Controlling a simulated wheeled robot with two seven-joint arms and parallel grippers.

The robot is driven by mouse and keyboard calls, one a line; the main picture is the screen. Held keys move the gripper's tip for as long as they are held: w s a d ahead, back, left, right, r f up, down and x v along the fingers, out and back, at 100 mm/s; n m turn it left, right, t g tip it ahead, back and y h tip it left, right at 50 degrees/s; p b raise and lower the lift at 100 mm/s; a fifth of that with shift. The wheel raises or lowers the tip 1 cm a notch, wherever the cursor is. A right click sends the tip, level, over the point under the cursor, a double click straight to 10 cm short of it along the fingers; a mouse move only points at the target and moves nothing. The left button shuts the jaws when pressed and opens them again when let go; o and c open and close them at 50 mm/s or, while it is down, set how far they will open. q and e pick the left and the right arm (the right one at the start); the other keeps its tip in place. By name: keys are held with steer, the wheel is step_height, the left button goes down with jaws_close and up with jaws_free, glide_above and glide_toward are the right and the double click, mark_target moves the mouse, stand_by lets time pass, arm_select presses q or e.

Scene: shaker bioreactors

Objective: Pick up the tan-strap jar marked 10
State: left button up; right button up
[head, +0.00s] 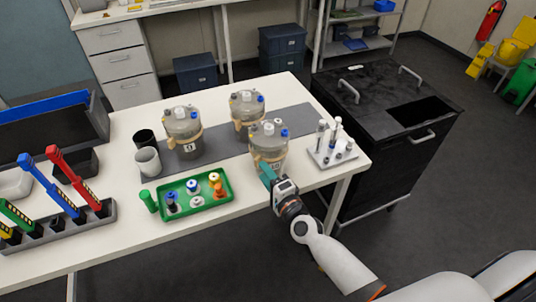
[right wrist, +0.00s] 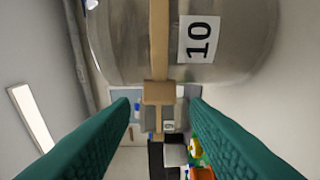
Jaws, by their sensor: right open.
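The jar marked 10 (head: 269,143) is a clear, grey-lidded vessel with a tan strap, standing upright on the grey mat at the table's front. In the right wrist view its body (right wrist: 120,40) fills the top, with the 10 label right of the tan strap (right wrist: 159,50). My right gripper (head: 267,174) is at the jar's front side. Its teal fingers (right wrist: 162,105) are open, with the strap's lower part showing between them. I cannot tell whether they touch it. My left gripper is not in view.
Two similar strapped jars stand left (head: 183,133) and behind (head: 246,108). A tube rack (head: 330,157) is close on the right. A green tray (head: 205,205) with small bottles lies left of my right gripper. Two cups (head: 148,161) stand beside the left jar.

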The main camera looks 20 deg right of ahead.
mark_target(257, 166)
steer(key=w, duration=0.2)
steer(key=w+a, duration=0.1)
steer(key=w, duration=0.2)
steer(key=shift+w+p, duration=0.2)
steer(key=shift+p, duration=0.1)
steer(key=shift+s, duration=0.1)
steer(key=shift+c, duration=0.9)
steer(key=c, duration=0.7)
steer(key=shift+o, duration=0.2)
steer(key=shift+r, duration=0.1)
